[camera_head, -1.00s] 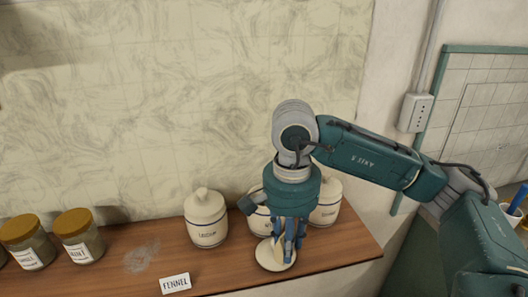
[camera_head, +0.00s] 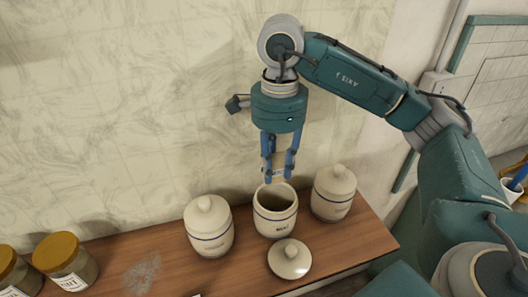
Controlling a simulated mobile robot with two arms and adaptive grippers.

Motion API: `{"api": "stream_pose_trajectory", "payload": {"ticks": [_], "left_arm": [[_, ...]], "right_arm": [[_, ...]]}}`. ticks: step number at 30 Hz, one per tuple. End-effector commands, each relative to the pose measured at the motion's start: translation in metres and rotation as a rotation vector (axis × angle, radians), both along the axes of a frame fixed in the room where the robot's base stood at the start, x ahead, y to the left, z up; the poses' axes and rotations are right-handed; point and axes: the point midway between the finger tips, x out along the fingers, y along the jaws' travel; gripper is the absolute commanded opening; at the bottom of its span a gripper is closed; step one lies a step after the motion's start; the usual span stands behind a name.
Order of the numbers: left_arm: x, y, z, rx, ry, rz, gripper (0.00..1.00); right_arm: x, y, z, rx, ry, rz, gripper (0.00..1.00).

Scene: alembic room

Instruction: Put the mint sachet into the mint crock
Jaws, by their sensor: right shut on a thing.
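The mint crock (camera_head: 275,222) stands open on the wooden shelf, cream with a blue band and a dark label that seems to read MINT. Its lid (camera_head: 290,259) lies on the shelf in front of it, knob up. My right gripper (camera_head: 279,174) points down just above the crock's open mouth. Its fingers are shut on a small pale thing, which I take to be the mint sachet (camera_head: 279,172); the fingers hide most of it. The inside of the crock is mostly in shadow. My left gripper is not in view.
Lidded crocks stand close on the left (camera_head: 208,228) and right (camera_head: 333,194) of the open one. Jars with brown lids (camera_head: 65,262) stand at the far left. A pale smudge (camera_head: 141,275) marks the wood between. The wall is close behind.

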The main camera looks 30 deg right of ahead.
Motion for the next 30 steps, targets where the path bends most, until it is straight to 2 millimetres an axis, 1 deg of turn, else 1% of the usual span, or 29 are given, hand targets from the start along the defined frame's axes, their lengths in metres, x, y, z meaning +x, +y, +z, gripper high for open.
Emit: {"api": "stream_pose_trajectory", "payload": {"ticks": [5, 8, 12, 15, 19, 21, 25, 27, 30], "left_arm": [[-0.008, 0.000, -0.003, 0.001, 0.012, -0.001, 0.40], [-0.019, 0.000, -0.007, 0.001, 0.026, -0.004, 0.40], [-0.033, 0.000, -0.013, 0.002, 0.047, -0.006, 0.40], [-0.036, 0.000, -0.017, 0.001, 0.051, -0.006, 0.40], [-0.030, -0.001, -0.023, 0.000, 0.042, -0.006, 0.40], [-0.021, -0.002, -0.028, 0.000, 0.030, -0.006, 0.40], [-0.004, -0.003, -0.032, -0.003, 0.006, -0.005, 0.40], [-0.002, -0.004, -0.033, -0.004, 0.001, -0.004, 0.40], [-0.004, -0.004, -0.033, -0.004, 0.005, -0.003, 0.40]], "right_arm": [[0.000, 0.000, -0.004, 0.000, 0.000, 0.001, 0.08], [0.000, 0.000, -0.009, 0.000, 0.000, 0.001, 0.08], [-0.001, 0.000, -0.018, 0.000, 0.000, 0.001, 0.08], [-0.001, 0.000, -0.026, -0.001, 0.001, 0.001, 0.08], [-0.001, 0.000, -0.036, 0.000, 0.001, 0.002, 0.08], [-0.001, 0.000, -0.042, 0.000, 0.000, 0.002, 0.08], [-0.001, 0.000, -0.047, 0.000, 0.000, 0.002, 0.08], [-0.001, 0.000, -0.048, 0.000, 0.000, 0.002, 0.08], [-0.001, 0.000, -0.047, 0.000, 0.000, 0.002, 0.08]]}}
